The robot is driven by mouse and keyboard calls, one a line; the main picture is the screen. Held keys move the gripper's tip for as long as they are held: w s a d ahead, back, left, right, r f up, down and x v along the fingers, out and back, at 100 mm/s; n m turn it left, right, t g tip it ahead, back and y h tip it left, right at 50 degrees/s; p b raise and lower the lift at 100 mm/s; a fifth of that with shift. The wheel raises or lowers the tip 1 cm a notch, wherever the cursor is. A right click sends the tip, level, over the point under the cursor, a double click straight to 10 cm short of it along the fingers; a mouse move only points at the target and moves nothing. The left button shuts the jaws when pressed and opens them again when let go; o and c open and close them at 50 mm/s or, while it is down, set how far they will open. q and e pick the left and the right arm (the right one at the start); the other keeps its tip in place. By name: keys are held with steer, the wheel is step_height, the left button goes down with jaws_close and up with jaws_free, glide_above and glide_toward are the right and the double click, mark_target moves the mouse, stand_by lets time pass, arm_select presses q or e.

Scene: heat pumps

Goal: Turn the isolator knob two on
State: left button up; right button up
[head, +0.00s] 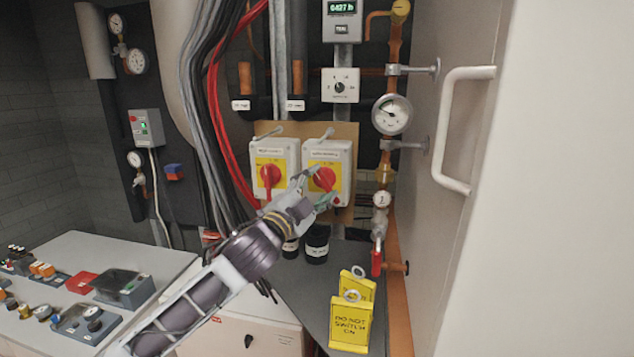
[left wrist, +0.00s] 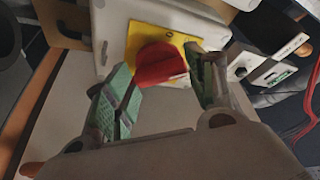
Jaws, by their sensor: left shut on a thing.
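Two isolator boxes with yellow plates and red knobs hang side by side on a tan board. The left isolator knob (head: 270,175) points downward. The right isolator knob (head: 324,178) is partly covered by my left gripper (head: 318,190), which reaches it from the lower left. In the left wrist view my left gripper (left wrist: 165,92) has its green-padded fingers on either side of a red knob (left wrist: 160,64) on a yellow plate (left wrist: 180,36). The gripper is shut on this knob. The knob's exact angle is hard to tell. My right gripper is in neither view.
Yellow "do not switch on" tags (head: 351,322) stand on the dark shelf below right. A gauge (head: 392,114) and copper pipe with a red-handled valve (head: 377,262) are right of the boxes. Red and black cables (head: 222,110) hang left. A white door with a handle (head: 447,130) bounds the right.

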arm_select(q)
steer(key=m, duration=0.1)
steer(key=m+g, duration=0.1)
steer(key=m, duration=0.1)
steer(key=shift+w+a+r+m, duration=0.15)
steer(key=shift+a+r+m, duration=0.1)
steer(key=shift+r+m, duration=0.1)
steer(key=shift+r+m+g, duration=0.2)
steer(key=shift+m+g, duration=0.6)
steer(key=shift+m, duration=0.85)
steer(key=shift+r, duration=0.1)
steer(key=o, duration=1)
steer(key=shift+w+d, duration=0.1)
steer(key=shift+f, duration=0.2)
